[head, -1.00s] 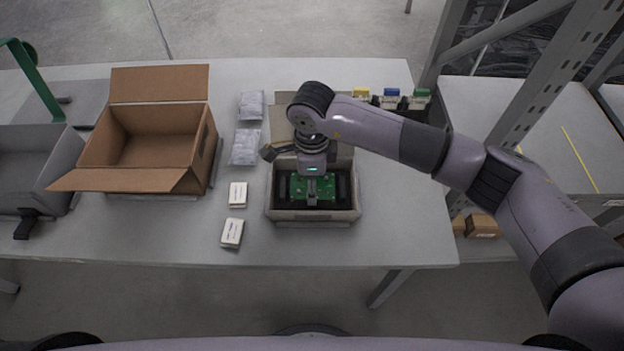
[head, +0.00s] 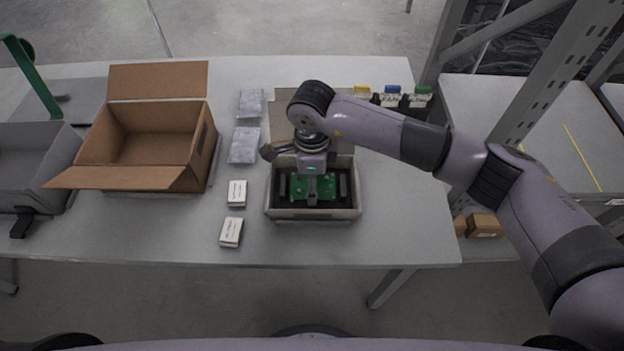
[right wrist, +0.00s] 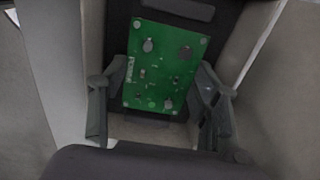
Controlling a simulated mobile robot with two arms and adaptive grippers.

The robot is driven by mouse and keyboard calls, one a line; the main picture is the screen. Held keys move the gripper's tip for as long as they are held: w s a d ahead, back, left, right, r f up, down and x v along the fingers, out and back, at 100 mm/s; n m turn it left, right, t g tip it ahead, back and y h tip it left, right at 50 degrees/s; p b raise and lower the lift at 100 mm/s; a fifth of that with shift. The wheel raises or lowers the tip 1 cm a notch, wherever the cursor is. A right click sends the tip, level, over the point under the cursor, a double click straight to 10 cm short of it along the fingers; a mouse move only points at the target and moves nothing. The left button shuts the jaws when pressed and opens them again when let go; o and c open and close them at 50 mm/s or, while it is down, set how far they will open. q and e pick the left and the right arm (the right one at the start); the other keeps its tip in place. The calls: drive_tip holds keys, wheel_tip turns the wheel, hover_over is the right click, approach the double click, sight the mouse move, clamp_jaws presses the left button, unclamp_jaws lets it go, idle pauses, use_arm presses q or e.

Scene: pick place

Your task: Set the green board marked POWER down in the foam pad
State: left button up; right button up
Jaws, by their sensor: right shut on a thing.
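The green board (head: 300,187) is inside the grey box, level with the dark foam pad (head: 343,189). In the head view the right gripper (head: 312,188) points down into the box and covers part of the board. I cannot tell whether the board's underside touches the foam. My left gripper is not in view.
The grey box (head: 312,214) has walls close around the gripper. Two small white boxes (head: 236,193) and silvery bags (head: 244,146) lie to its left. An open cardboard box (head: 145,150) stands farther left. Small coloured-top bins (head: 392,98) stand behind. The table's front right is clear.

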idle(0.4)
drive_tip(key=o, duration=1)
drive_tip(key=shift+c, duration=0.5)
drive_tip(key=shift+c, duration=1.2)
drive_tip(key=shift+r+p, duration=1.55)
drive_tip(key=shift+r, duration=1.9)
